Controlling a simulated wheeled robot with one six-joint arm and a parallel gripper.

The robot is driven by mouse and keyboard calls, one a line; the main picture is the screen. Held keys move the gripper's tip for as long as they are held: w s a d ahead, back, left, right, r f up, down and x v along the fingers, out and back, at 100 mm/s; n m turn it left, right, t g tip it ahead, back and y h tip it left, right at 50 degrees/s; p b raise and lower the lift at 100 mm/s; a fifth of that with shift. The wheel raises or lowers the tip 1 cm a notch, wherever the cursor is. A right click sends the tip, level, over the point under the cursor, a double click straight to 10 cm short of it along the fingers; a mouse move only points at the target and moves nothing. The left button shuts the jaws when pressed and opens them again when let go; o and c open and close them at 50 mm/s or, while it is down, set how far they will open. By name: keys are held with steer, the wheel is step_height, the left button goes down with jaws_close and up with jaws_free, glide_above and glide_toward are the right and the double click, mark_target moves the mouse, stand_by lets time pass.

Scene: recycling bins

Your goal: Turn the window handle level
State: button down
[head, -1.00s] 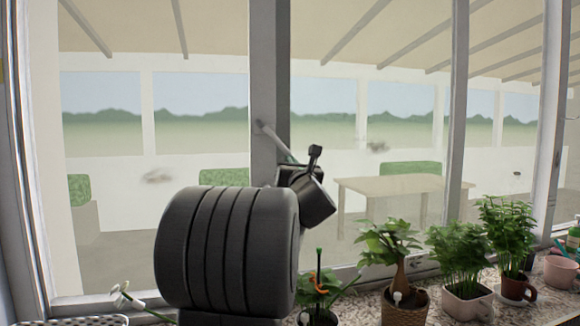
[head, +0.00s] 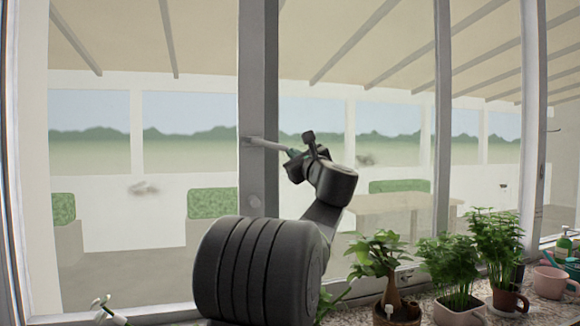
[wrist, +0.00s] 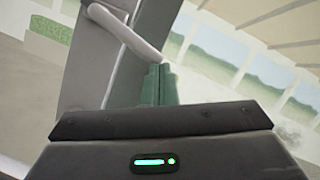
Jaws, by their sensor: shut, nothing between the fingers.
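The window handle (head: 264,143) is a light grey lever on the grey window post. It points right from its pivot and slopes down slightly, close to level. My gripper (head: 293,153) is at the free right end of the handle. In the wrist view the handle (wrist: 126,32) runs down to the right towards the green fingertips (wrist: 158,84). The fingers are shut with nothing between them. They overlap the lever's tip in this view, and I cannot tell whether they press on it.
Potted plants stand along the speckled sill at the right, with a bushy one (head: 450,265) and a small leafy one (head: 379,256). A pink mug (head: 550,281) sits further right. Window posts and glass stand behind my arm.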

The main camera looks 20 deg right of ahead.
steer(key=shift+d+r+n+g+y, duration=0.2)
steer(key=shift+r+n+g+y, duration=0.1)
steer(key=shift+r+n, duration=0.85)
steer(key=shift+f+n, duration=0.15)
steer(key=shift+n, duration=0.1)
steer(key=shift+f, duration=0.15)
